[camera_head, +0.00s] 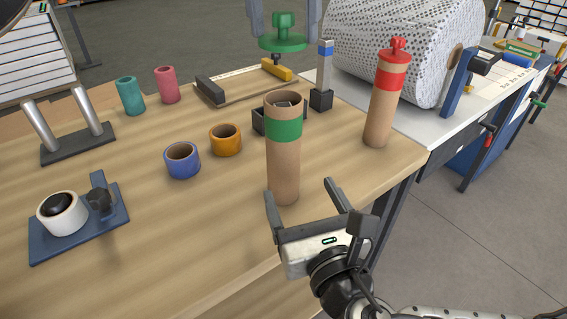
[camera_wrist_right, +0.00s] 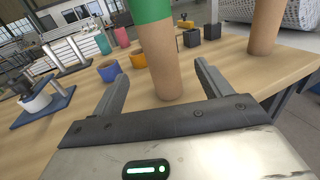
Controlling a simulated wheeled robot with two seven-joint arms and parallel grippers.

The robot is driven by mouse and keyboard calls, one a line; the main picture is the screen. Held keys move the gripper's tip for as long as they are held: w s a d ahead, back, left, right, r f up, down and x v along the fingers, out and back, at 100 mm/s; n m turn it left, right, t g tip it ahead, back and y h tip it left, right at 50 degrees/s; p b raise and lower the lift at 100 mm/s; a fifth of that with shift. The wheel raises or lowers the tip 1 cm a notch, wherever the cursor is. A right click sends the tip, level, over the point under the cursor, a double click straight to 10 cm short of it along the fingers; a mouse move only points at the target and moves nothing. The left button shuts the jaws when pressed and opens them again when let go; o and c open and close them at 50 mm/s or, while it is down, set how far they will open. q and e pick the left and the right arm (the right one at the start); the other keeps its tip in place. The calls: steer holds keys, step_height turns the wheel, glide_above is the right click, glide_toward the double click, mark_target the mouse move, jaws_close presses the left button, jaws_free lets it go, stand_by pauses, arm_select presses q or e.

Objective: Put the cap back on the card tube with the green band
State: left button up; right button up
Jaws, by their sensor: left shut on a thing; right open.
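The brown card tube with the green band (camera_head: 283,172) stands upright on the table, its top open and something dark visible inside the mouth. Its lower part also shows in the right wrist view (camera_wrist_right: 160,60). The green cap (camera_head: 283,44) is above and slightly behind the tube's mouth, apart from it. My left gripper (camera_head: 284,22) is shut on the cap's knob. My right gripper (camera_head: 300,190) is open, low beside the tube's base; in the wrist view the tube stands between and just beyond its fingers.
A tube with a red band and red cap (camera_head: 380,113) stands at right, near the table edge. Blue (camera_head: 182,165) and orange rings (camera_head: 226,146) lie left of the green-banded tube. A blue stand (camera_head: 110,215) is at front left. A dark post (camera_head: 323,85) stands behind.

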steer(key=x, duration=1.2)
arm_select(q)
steer(key=shift+f, duration=0.1)
arm_select(e)
steer(key=c, duration=1.5)
arm_select(q)
glide_above(283, 125)
steer(key=w, duration=0.3)
steer(key=shift+f, duration=2.45)
arm_select(e)
steer(key=shift+o, duration=0.2)
arm_select(q)
steer(key=shift+f, duration=0.1)
arm_select(e)
steer(key=shift+f, duration=0.1)
arm_select(q)
steer(key=shift+f, duration=0.8)
steer(key=shift+d+f, duration=0.1)
steer(key=shift+f, duration=0.55)
